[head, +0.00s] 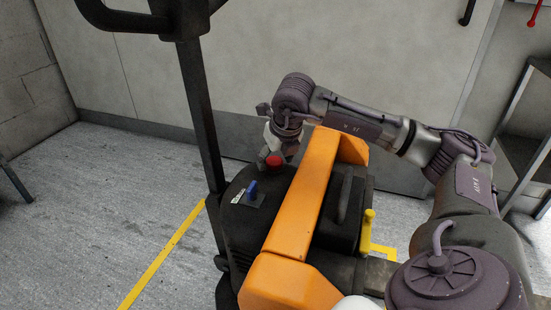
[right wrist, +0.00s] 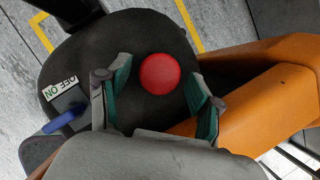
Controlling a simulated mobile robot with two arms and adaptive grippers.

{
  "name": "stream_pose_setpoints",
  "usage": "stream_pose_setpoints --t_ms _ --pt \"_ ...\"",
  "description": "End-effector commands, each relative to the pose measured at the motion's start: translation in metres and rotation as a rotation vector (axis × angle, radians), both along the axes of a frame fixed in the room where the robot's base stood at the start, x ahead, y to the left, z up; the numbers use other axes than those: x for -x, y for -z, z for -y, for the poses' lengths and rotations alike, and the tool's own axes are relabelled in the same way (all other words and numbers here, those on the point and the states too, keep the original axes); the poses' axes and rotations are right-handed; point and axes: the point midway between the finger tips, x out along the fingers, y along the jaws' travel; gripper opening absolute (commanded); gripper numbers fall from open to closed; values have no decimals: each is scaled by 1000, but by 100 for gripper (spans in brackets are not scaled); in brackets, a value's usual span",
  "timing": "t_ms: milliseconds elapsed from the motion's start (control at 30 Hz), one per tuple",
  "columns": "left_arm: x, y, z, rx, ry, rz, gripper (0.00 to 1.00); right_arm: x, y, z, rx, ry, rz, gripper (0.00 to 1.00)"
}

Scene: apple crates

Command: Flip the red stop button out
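The red stop button (head: 273,161) sits on the black top cover of an orange and black pallet truck. In the right wrist view the round red button (right wrist: 160,73) lies beyond and between the fingertips, with dark cover showing on both sides of it. My right gripper (right wrist: 159,82) is open, its two green-padded fingers spread apart. In the head view the right gripper (head: 276,148) hangs over the button, partly hidden by its own wrist. I cannot tell how far it is above the button. My left gripper is not in either view.
A blue key switch (head: 252,190) with an ON/OFF label (right wrist: 60,86) sits beside the button. The truck's dark tiller post (head: 200,110) rises at left. An orange cover (head: 300,200) and a yellow lever (head: 367,225) are to the right. Open floor lies left.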

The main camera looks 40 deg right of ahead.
Motion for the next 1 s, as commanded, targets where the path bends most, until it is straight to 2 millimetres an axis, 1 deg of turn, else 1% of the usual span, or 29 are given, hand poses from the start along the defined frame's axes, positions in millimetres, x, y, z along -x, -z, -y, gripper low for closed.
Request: stream_pose_setpoints --t_ms 33,67,100,333,367,500,700,933,967,1000 --pt "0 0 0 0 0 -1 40 0 0 0 0 0 0 52" --pt "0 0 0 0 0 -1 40 0 0 0 0 0 0 47" --pt "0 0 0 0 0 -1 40 0 0 0 0 0 0 40" --pt "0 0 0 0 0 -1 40 0 0 0 0 0 0 2" --pt "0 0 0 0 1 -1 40 0 0 0 0 0 0 0" --pt "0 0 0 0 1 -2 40 0 -1 0 0 0 0 0" --pt "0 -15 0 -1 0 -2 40 0 -18 0 0 0 0 0" --pt "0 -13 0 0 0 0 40 -1 -18 0 0 1 5 0" --pt "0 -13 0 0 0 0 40 -1 -18 0 1 1 6 48" --pt "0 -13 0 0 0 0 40 -1 -18 0 0 1 6 55"
